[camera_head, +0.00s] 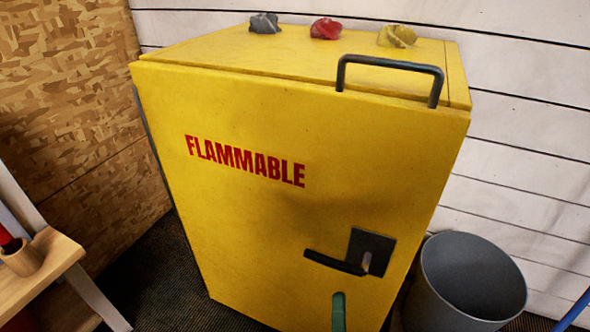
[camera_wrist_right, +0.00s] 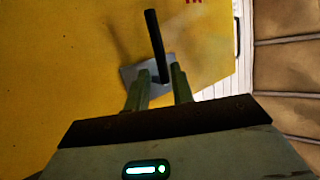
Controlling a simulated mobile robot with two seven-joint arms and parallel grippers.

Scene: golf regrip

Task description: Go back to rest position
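The yellow cabinet (camera_head: 240,230) with red FLAMMABLE lettering stands in the middle of the head view, and its door looks closed. Its black lever handle (camera_head: 335,263) sits low on the right side of the door. A green finger of my right gripper (camera_head: 338,312) shows just below the lever, apart from it in the picture. In the right wrist view my right gripper (camera_wrist_right: 159,76) has its two fingers spread, with the dark lever (camera_wrist_right: 155,40) lined up between and beyond them. Nothing is seen gripped. My left gripper is out of view.
A grey bin (camera_head: 470,280) stands right of the cabinet. Grey (camera_head: 265,23), red (camera_head: 326,28) and yellow (camera_head: 397,36) crumpled cloths lie on top, near a black bar handle (camera_head: 390,64). A wooden bench (camera_head: 45,265) is at lower left. Dark floor shows between.

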